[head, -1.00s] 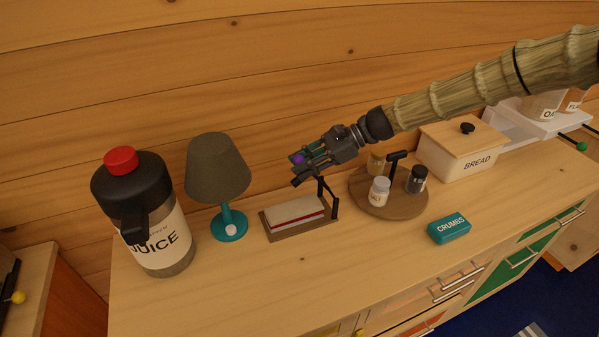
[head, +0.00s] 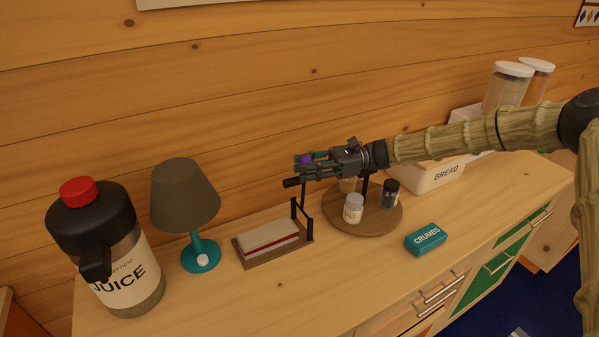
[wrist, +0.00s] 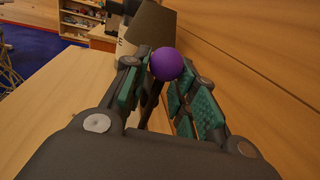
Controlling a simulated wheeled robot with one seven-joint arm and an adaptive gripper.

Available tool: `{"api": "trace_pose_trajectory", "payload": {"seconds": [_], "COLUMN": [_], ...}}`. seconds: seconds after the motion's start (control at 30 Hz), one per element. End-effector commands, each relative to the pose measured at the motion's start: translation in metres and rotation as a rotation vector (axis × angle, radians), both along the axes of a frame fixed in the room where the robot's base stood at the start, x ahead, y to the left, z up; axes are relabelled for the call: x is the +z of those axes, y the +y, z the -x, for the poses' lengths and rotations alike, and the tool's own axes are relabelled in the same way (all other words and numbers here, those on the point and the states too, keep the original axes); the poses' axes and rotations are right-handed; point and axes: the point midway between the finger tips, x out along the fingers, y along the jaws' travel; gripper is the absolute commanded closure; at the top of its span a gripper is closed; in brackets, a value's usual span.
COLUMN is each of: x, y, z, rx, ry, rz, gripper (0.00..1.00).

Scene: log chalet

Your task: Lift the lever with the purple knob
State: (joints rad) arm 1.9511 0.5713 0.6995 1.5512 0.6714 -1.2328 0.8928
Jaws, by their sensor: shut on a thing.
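The purple knob (head: 306,159) sits between the fingers of my gripper (head: 304,166), which is shut on it above the counter. In the wrist view, the round knob (wrist: 167,64) shows between the teal-padded fingers (wrist: 160,80), with a dark lever rod (wrist: 151,95) running down below it. In the head view, the black lever (head: 302,193) stands roughly upright at the right end of a brown base (head: 250,262). A stack with white and red layers (head: 270,237) lies on that base. The fingers partly hide the knob.
A teal lamp (head: 186,196) and juice jug (head: 120,262) stand left. A round wooden tray (head: 383,222) with salt and pepper shakers is close right, below my gripper. A crumbs box (head: 426,239) and bread bin (head: 440,178) are farther right. The wooden wall is behind.

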Motion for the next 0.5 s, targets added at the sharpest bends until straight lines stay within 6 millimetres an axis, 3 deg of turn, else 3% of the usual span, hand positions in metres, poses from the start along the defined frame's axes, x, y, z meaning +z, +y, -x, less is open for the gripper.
{"api": "trace_pose_trajectory", "payload": {"seconds": [0.5], "x": [-0.0029], "y": [-0.0098], "z": [-0.0054], "rx": [-0.003], "ry": [-0.001], "rz": [0.004], "gripper": [1.0]}}
